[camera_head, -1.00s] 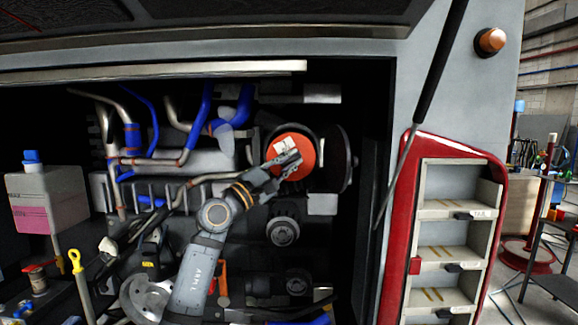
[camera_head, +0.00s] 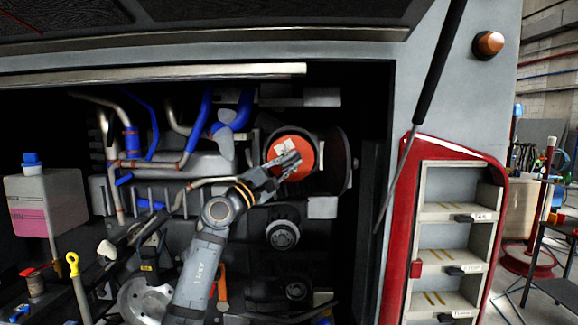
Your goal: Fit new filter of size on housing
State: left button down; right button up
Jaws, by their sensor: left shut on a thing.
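The new filter (camera_head: 303,147) shows as an orange-red round end face with a pale label patch, in the upper middle of the engine bay. My left gripper (camera_head: 287,162) is shut on the filter at its near face, its arm reaching up from the bottom. The dark round housing (camera_head: 337,160) is around and behind the filter, with its rim showing to the right. The filter appears within the housing's opening; how deep it sits cannot be told. My right gripper is not in view.
Pipes and blue hoses (camera_head: 200,120) run left of the housing. A pulley (camera_head: 283,235) is just below it. A reservoir with pink fluid (camera_head: 45,205) stands far left. A red-framed shelf rack (camera_head: 450,245) stands right of the bay. A black strut (camera_head: 436,70) crosses the bay's right side.

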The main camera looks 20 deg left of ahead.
pick_arm(q)
jog(key=shift+w+a+b, duration=0.25)
jog(key=shift+w+b, duration=0.1)
jog(key=shift+w, duration=0.65)
jog(key=shift+w+r, duration=0.25)
jog(key=shift+r, duration=0.05)
jog(key=shift+w, duration=0.1)
jog(key=c, duration=1.3)
grip_release()
jog(key=o, duration=0.4)
jog(key=shift+w+f, duration=0.1)
jog(key=shift+f, duration=0.05)
